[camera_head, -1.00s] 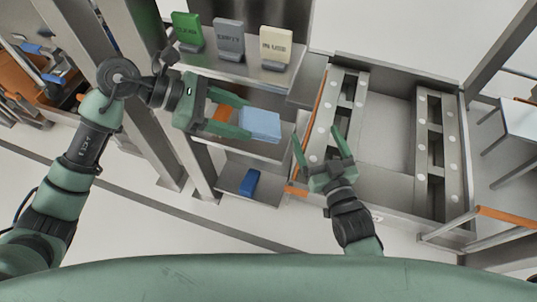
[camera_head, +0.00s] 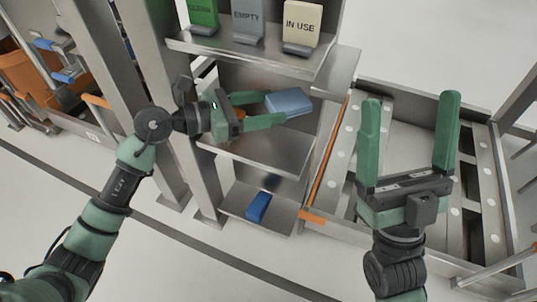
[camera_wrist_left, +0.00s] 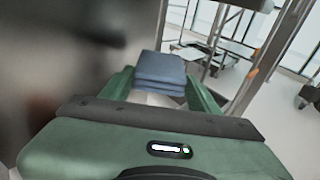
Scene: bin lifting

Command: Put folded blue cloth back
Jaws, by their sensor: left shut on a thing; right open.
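The folded light blue cloth (camera_head: 289,101) is between the fingertips of my left gripper (camera_head: 262,108), which is shut on it. The cloth is above the middle shelf (camera_head: 268,147); I cannot tell whether it touches the shelf. In the left wrist view the folded cloth (camera_wrist_left: 159,72) shows its stacked layers between the green fingers. My right gripper (camera_head: 410,145) is open and empty, in front of the metal frame at the right.
The top shelf holds green (camera_head: 203,14), grey EMPTY (camera_head: 249,20) and cream IN USE (camera_head: 302,24) signs. A dark blue item (camera_head: 259,207) lies on the lower shelf (camera_head: 242,198). A metal frame with perforated rails (camera_head: 487,170) stands right of the shelves. Steel posts stand left.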

